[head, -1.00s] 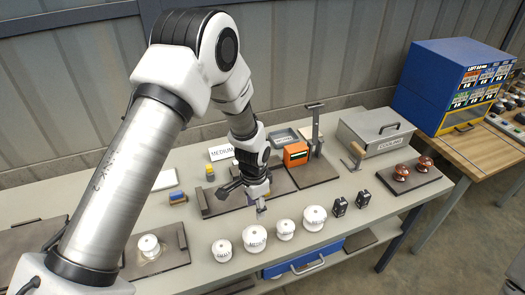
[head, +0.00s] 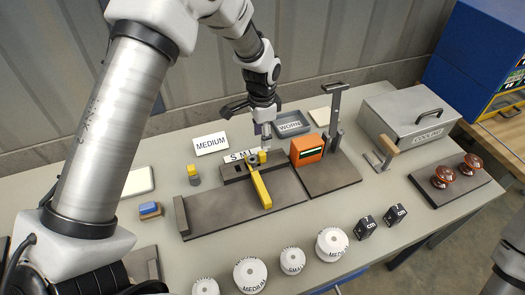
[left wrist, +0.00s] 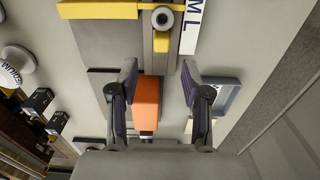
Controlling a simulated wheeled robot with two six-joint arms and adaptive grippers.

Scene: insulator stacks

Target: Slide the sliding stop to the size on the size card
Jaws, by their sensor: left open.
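The sliding stop (head: 261,189) is a yellow bar reaching forward across a dark grey base plate (head: 215,208). It joins a rail beside a white strip (head: 240,156) lettered S M L. Its yellow end and round grey knob (left wrist: 163,18) show in the left wrist view, near the M and L of the strip; the exact letter is unclear. The size card (head: 211,144) reads MEDIUM and stands behind the rail. My left gripper (head: 266,132) is open and points down above the rail's right end, apart from the stop. My right gripper is out of view.
An orange box (head: 307,150) and an upright post (head: 335,120) stand right of the rail. A grey WORN tray (head: 291,124) lies behind. White insulators (head: 250,274) line the front. A grey COOLING box (head: 408,120) stands at the right.

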